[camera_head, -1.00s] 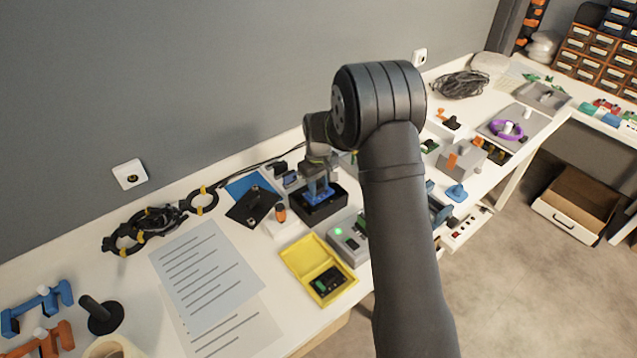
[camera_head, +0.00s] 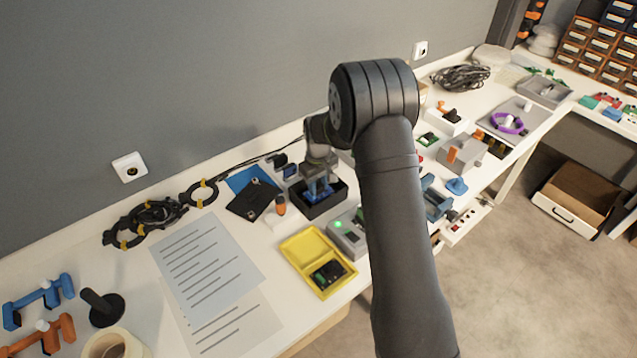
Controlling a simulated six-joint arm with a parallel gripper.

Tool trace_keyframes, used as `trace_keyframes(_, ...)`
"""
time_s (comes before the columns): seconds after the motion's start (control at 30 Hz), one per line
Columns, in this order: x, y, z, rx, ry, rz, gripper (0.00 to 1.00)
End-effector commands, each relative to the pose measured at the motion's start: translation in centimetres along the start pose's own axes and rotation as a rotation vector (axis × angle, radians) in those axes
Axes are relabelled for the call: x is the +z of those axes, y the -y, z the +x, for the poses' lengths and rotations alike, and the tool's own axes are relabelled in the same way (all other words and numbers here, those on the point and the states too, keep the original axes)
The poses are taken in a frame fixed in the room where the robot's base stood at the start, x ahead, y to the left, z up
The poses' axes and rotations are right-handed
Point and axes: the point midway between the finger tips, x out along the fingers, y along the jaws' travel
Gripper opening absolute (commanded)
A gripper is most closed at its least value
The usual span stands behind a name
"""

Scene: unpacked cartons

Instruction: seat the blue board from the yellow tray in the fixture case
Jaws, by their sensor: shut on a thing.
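My gripper (camera_head: 318,184) points down over the open black case (camera_head: 323,208), which looks like the fixture case. It is shut on the blue board (camera_head: 317,194), which shows just below the fingers. The board is at or inside the case opening. From this angle I cannot tell whether it touches the case floor or lies level. The fingers hide part of the board. The open yellow tray (camera_head: 303,243) is in front of the case and holds a dark piece with green (camera_head: 328,274), not the blue board.
A grey box with a green light (camera_head: 349,232) stands right of the yellow tray. An orange-topped item (camera_head: 280,207) and a black plate (camera_head: 252,200) are left of the case. Paper sheets (camera_head: 208,265) lie further left. My arm hides part of the bench.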

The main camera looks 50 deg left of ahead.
Motion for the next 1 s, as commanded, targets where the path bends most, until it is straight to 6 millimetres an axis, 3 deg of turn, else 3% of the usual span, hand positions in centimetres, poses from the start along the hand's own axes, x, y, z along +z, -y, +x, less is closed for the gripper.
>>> trace_keyframes(0.27,0.0,0.0,0.9,0.000,0.000,0.000,0.05)
trace_keyframes(0.3,0.0,0.0,0.8,0.000,-0.001,0.000,0.36)
trace_keyframes(0.4,0.0,0.0,0.8,0.000,0.000,0.000,0.56)
trace_keyframes(0.77,0.0,0.0,0.4,0.000,-0.001,0.000,0.56)
trace_keyframes(1.0,-0.1,-0.1,-3.7,0.002,-0.005,0.000,0.56)
